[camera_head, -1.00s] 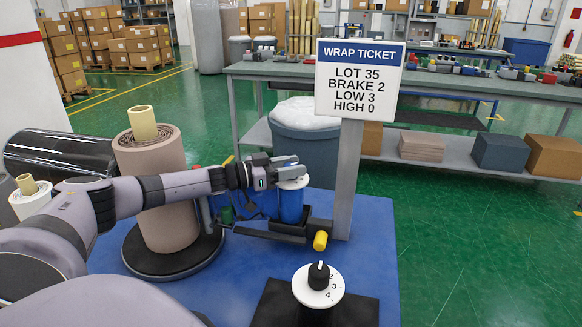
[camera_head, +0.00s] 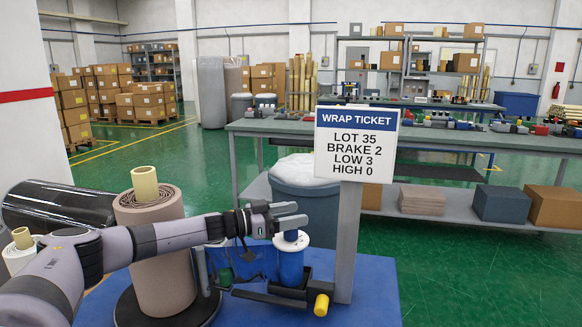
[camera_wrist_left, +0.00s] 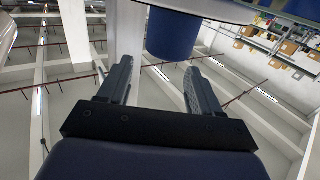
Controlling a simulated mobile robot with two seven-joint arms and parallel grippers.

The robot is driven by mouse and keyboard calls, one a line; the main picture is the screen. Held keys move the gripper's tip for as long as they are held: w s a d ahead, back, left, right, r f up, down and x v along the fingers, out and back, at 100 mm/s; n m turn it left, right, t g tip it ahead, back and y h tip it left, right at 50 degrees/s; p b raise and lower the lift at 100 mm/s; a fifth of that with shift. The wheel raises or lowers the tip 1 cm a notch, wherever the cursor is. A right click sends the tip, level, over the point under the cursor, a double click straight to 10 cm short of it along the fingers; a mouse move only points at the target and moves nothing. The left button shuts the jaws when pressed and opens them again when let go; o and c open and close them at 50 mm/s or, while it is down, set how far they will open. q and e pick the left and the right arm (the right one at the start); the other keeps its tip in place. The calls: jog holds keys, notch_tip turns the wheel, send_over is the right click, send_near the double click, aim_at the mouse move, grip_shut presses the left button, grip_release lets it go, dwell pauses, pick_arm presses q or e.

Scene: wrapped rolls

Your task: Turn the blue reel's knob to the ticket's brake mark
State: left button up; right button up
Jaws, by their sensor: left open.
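The blue reel (camera_head: 290,266) stands upright in a black holder on the blue platform. In the left wrist view, a blue cylinder (camera_wrist_left: 172,36) shows beyond the open left gripper (camera_wrist_left: 158,67), apart from the fingers. The ticket (camera_head: 356,145) reads LOT 35, BRAKE 2, LOW 3, HIGH 0. The numbered dial is out of the head view now. My right gripper is not in view.
A large brown roll (camera_head: 160,255) stands left of the blue reel, behind my left arm. A yellow-ended part (camera_head: 321,305) juts out in front of the reel. The ticket post (camera_head: 347,240) stands close on the right. A grey bin (camera_head: 305,200) stands behind.

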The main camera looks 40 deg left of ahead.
pick_arm(q)
notch_tip(320, 180, up, 16)
jog(key=p, duration=0.4)
jog(key=shift+r, duration=0.15)
